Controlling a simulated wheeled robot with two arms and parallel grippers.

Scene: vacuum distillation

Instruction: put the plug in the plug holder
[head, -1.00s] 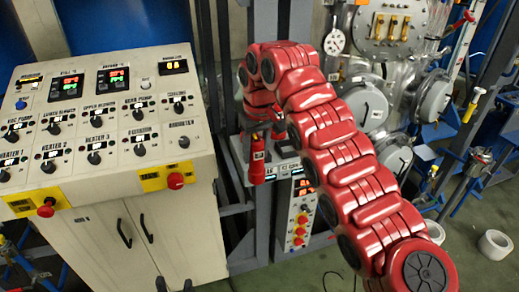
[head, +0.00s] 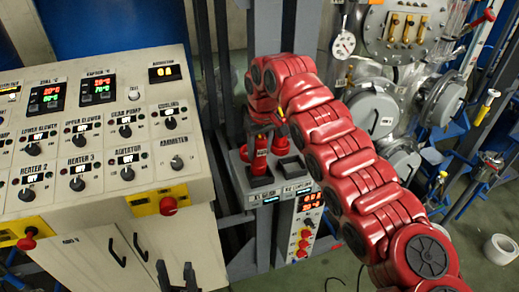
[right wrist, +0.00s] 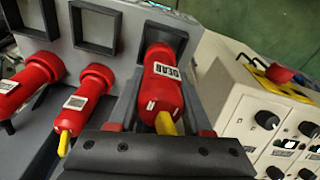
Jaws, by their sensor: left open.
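The red plug (head: 259,158), with a white label, is at the leftmost square slot of the grey plug holder (head: 240,172) in the head view. In the right wrist view the plug (right wrist: 163,85) is between the dark fingers of my right gripper (right wrist: 160,105), its far end at a square opening and its yellow tail towards me. I cannot tell how deep it sits. My right gripper appears shut on it; its fingers are partly hidden. My left gripper (head: 176,275) is open and empty at the bottom edge, in front of the cabinet.
Two other red plugs (right wrist: 85,95) (right wrist: 20,85) stand beside the held one. Empty square slots (right wrist: 97,22) (right wrist: 35,15) are next to its slot. A control cabinet (head: 110,140) with knobs stands left; steel vessels (head: 375,108) stand right. My right arm hides part of the holder.

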